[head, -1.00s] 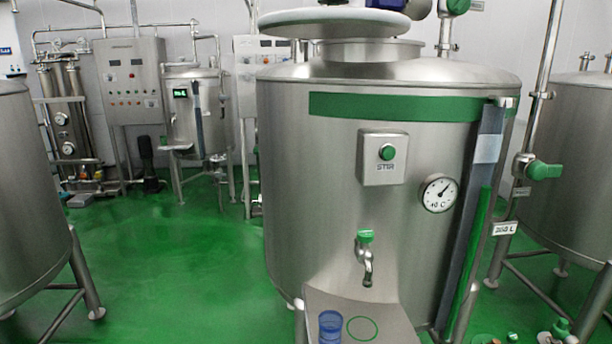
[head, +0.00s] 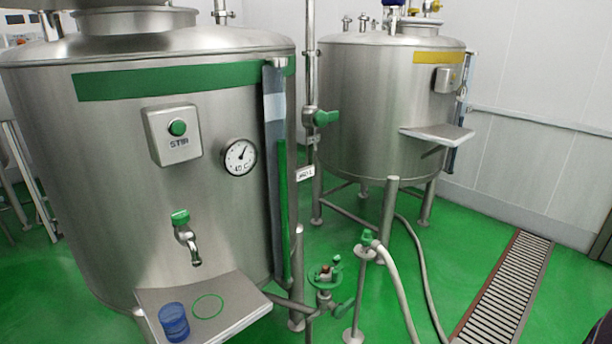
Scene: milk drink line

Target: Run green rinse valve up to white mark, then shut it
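A green-handled valve (head: 325,118) sits on the vertical steel pipe right of the green-banded tank (head: 95,190). Its lever points to the right. A tall level gauge (head: 273,170) runs down that tank's right side. Its green column (head: 283,210) reaches up to a little below the pale white band (head: 274,107). A small label reading about 350 L (head: 305,174) is beside the gauge. Other green valve parts are low down, at a floor pipe (head: 325,275) and a hose stand (head: 367,238). I cannot tell which is the rinse valve. Neither gripper shows.
A shelf (head: 245,300) on the tank's front holds a blue cup (head: 174,322) beside a green ring. A yellow-banded tank (head: 375,120) stands behind on the right. A white hose (head: 398,290) trails across the green floor. A floor drain grate (head: 505,290) lies at right.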

